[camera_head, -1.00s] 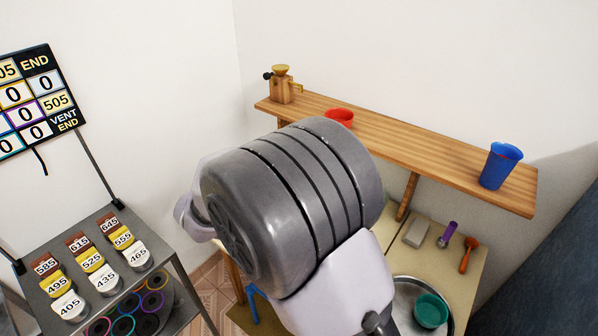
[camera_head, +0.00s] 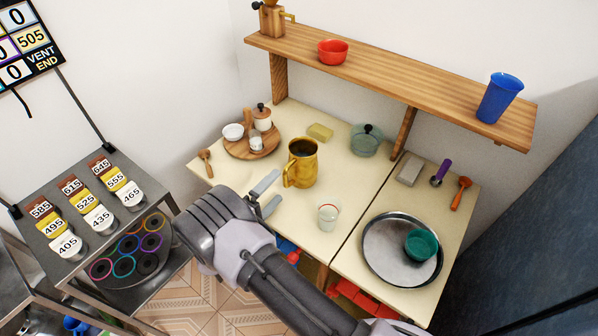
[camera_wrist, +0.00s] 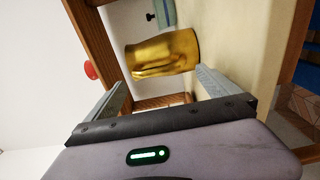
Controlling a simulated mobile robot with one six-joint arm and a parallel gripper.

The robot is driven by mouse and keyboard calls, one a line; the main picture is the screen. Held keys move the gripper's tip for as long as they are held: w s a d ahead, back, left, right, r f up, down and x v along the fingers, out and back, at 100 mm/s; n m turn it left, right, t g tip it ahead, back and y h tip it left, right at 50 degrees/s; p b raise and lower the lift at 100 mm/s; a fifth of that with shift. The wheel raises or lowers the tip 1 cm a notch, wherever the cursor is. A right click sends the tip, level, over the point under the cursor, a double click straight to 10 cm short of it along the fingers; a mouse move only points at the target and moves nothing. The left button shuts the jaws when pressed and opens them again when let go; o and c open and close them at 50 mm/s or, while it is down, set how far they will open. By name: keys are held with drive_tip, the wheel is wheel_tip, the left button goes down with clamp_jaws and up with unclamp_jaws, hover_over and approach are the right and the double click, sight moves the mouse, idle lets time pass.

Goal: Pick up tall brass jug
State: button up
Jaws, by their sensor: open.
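The tall brass jug (camera_head: 301,165) stands upright on the pale tabletop, near its middle, with its handle on the left front side. In the wrist view the jug (camera_wrist: 165,52) lies sideways in the picture, just beyond the fingertips, its handle facing the camera. My gripper (camera_head: 268,192) is open and empty, in front and to the left of the jug. In the wrist view my gripper (camera_wrist: 158,82) has its two grey fingers spread wide, with the jug ahead between their lines. I see no contact between fingers and jug.
A round wooden board (camera_head: 238,148) with small jars stands left of the jug. A glass (camera_head: 327,217) stands in front right. A wooden shelf (camera_head: 400,80) overhangs the back. A metal tray (camera_head: 385,260) is at right.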

sight(284, 182)
drive_tip(key=b+x, duration=0.1)
drive_tip(key=x, duration=0.4)
drive_tip(key=shift+d+b, duration=0.3)
drive_tip(key=shift+b, duration=0.05)
drive_tip(key=shift+a+r, duration=0.1)
drive_tip(key=shift+r, duration=0.05)
drive_tip(key=c, duration=1.7)
